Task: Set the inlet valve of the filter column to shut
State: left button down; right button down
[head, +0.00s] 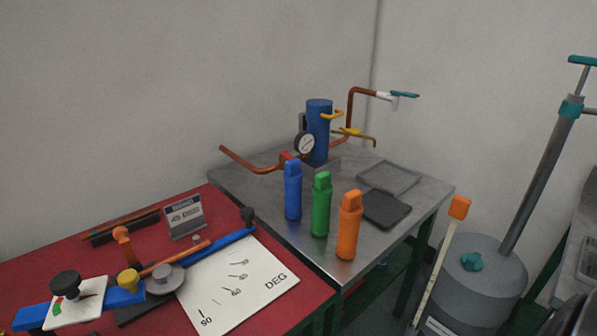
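The filter column is likely the blue upright cylinder (319,132) on the steel table, with a round white-faced gauge (305,143) on its front left. Copper pipe (250,164) runs in from the left to a small red fitting (288,157) at its base. A yellow handle (333,114) sits near its top right, and another yellow handle (350,132) lies about level on the right. A teal lever (404,94) ends the raised copper pipe behind. I cannot tell which is the inlet valve or its setting. Neither gripper shows.
Blue (293,190), green (321,206) and orange (348,226) bottles stand before the column. Two dark flat trays (386,210) lie at right. A red table (100,245) with a blue-armed device is at left. A grey tank (480,280) stands on the right.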

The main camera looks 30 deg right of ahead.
aim_at(285, 154)
jog(key=l+z, duration=0.45)
jog(key=i+l+z, duration=0.2)
jog(key=l+z, duration=0.25)
jog(key=i+l+z, duration=0.15)
jog(key=l+z, duration=0.15)
jog(key=z, duration=0.15)
